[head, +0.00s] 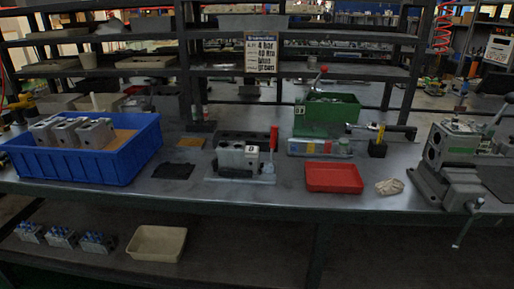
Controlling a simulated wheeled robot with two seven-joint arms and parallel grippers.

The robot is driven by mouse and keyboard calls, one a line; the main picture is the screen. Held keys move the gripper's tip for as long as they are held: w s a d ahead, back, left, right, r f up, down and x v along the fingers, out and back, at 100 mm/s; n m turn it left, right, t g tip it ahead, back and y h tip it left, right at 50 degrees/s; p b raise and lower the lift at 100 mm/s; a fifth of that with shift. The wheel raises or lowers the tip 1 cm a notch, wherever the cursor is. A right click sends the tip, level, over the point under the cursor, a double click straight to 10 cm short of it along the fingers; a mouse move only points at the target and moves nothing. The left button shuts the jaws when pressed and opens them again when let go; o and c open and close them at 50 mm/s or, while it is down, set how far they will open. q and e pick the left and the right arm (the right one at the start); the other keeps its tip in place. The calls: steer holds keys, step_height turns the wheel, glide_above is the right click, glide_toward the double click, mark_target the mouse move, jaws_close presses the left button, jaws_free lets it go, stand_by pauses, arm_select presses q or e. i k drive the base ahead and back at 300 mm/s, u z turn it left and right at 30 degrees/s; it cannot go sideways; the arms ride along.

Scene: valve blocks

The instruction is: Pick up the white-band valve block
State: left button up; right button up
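Several grey metal valve blocks (92,134) with round ports stand in the left part of a blue bin (128,165) on the left of the bench. Another grey block (238,155) sits at the bench's middle in a dark fixture with a red-handled lever (274,139) and a small white tag. Several small blocks with blue tops (60,236) stand on the lower shelf at left. I cannot make out a white band on any block at this size. Neither of my grippers is in view.
A red tray (334,178), a crumpled cloth (389,187) and a vise (455,160) are on the bench's right. A green box (328,114) stands behind. A beige tray (156,243) is on the lower shelf. A sign (261,53) hangs at the back. The front strip is mostly clear.

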mark_target(232, 155)
steer(key=u, duration=0.4)
steer(key=i, duration=0.85)
steer(key=u, duration=0.65)
